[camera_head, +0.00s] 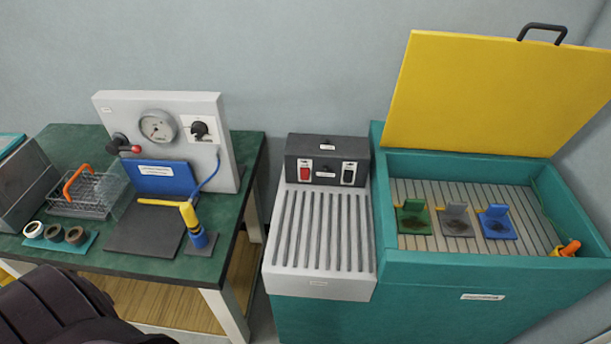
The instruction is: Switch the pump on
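A dark switch box (328,150) stands at the back of a light grey ribbed unit. It carries a red rocker switch (305,172) on the left and a black rocker switch (349,173) on the right, each on a white plate. A grey panel on the left table has a round gauge (157,127), a black knob (199,129) and a red-tipped lever (127,145). The labels are too small to read, so I cannot tell which control belongs to the pump. A dark part of my arm shows at lower left. Neither gripper is in view.
A teal tank (480,265) on the right has its yellow lid (494,95) raised; green, grey and blue holders sit inside. The green table (63,145) holds a wire basket (90,192), several rings and a yellow-and-blue tool (195,225). The ribbed top (322,235) is clear.

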